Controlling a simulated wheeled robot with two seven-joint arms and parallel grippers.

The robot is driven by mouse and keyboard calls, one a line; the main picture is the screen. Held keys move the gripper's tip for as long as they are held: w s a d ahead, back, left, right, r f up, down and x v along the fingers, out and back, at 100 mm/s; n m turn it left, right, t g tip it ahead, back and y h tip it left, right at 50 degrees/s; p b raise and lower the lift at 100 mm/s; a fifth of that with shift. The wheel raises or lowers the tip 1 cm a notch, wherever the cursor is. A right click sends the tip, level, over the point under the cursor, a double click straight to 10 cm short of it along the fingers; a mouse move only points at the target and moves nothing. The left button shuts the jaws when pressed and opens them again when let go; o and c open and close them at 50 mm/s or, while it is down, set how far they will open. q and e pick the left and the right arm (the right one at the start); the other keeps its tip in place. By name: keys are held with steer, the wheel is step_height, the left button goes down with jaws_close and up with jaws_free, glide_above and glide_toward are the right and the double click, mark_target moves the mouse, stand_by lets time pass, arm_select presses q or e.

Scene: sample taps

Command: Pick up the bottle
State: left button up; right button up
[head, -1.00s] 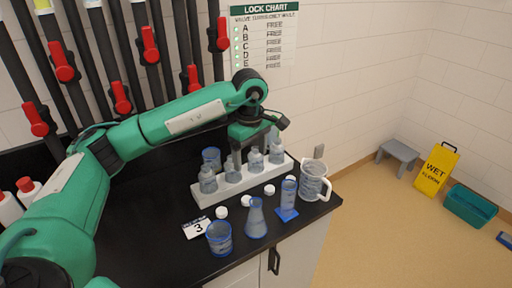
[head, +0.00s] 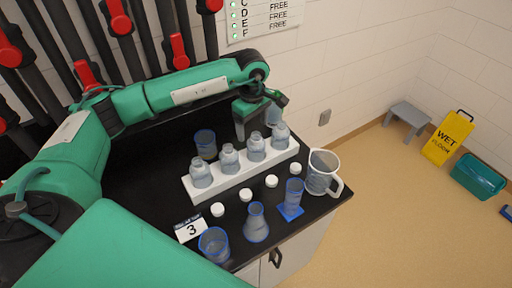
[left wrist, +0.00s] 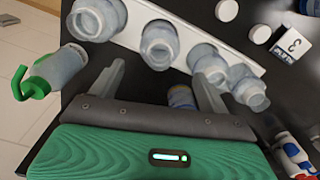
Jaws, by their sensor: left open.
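Several clear grey bottles stand in a white rack (head: 232,184) on the black bench, among them the left one (head: 201,174), two middle ones (head: 229,158) (head: 256,148) and the right one (head: 281,136). They also show in the left wrist view, two of them (left wrist: 160,46) (left wrist: 208,66) just beyond the fingers. My left gripper (head: 241,136) is behind the rack, near the middle bottles. In the left wrist view its two fingers (left wrist: 158,86) are apart, with no bottle held between them. My right gripper is not in view.
Behind the rack are a blue-rimmed beaker (head: 205,145) and a green-topped bottle (head: 273,113). In front stand white caps (head: 246,195), a flask (head: 256,224), a cylinder (head: 292,196), another beaker (head: 214,246) and a jug (head: 320,174). Valve pipes line the wall.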

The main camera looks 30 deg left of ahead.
mark_target(256, 135)
arm_select(q)
steer(key=shift+f, duration=0.5)
steer(key=f+p, duration=0.1)
steer(key=d+f+p, duration=0.1)
steer(key=shift+d+f+p, duration=0.1)
steer(key=shift+f+p, duration=0.1)
steer(key=shift+p, duration=0.15)
step_height(256, 135, down, 2)
steer(key=shift+f+p, duration=0.1)
steer(key=shift+p, duration=0.2)
steer(key=shift+f, duration=0.15)
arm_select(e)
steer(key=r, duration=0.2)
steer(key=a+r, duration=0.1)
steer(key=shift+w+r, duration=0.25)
arm_select(q)
steer(key=shift+c, duration=1.3)
steer(key=c, duration=1.1)
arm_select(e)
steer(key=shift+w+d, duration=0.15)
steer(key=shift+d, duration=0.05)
